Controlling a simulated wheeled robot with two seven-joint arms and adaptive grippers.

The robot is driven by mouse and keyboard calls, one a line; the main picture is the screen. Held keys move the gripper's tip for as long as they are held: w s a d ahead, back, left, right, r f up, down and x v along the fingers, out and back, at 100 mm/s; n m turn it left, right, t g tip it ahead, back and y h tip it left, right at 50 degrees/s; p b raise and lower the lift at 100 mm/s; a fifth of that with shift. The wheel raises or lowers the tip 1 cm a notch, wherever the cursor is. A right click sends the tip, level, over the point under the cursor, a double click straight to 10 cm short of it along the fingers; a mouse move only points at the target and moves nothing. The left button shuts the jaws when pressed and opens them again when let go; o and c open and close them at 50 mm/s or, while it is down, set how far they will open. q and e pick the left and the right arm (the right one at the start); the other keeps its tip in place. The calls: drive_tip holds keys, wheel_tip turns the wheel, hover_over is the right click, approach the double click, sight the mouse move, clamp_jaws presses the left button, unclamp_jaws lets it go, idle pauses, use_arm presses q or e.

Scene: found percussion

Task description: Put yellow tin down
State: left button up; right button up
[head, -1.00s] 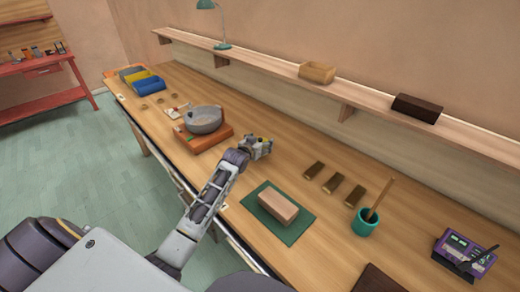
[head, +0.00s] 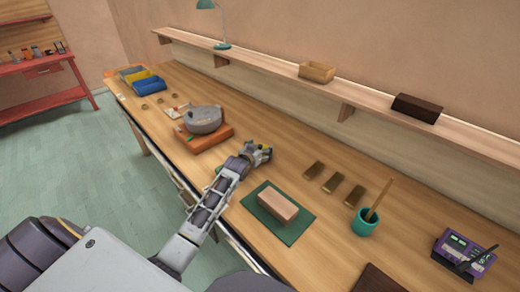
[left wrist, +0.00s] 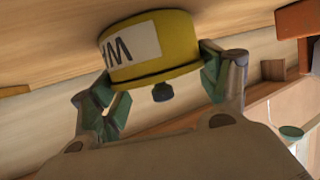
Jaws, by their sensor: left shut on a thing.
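The yellow tin (left wrist: 155,50) with a white lettered label shows large in the left wrist view, a small dark knob on its near end. My left gripper (left wrist: 162,88) is shut on it, with green finger pads at its two sides. The tin is against or very close to the wooden table surface at the top of that view; I cannot tell whether it touches. In the head view my left gripper (head: 257,153) is low over the workbench (head: 290,155), between the grey pot and the green mat; the tin is mostly hidden there. My right gripper is not in view.
A grey pot (head: 204,120) on an orange board (head: 207,142) stands to the left. A block (head: 278,207) lies on the green mat (head: 292,234). Three brown bars (head: 333,183), a teal cup (head: 364,226) and a purple device (head: 463,252) are to the right. A shelf (head: 270,60) runs behind.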

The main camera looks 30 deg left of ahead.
use_arm(q)
drive_tip(key=o, duration=1.4)
drive_tip(key=shift+o, duration=0.2)
drive_tip(key=shift+s+r, duration=0.1)
drive_tip(key=shift+v, duration=5.9)
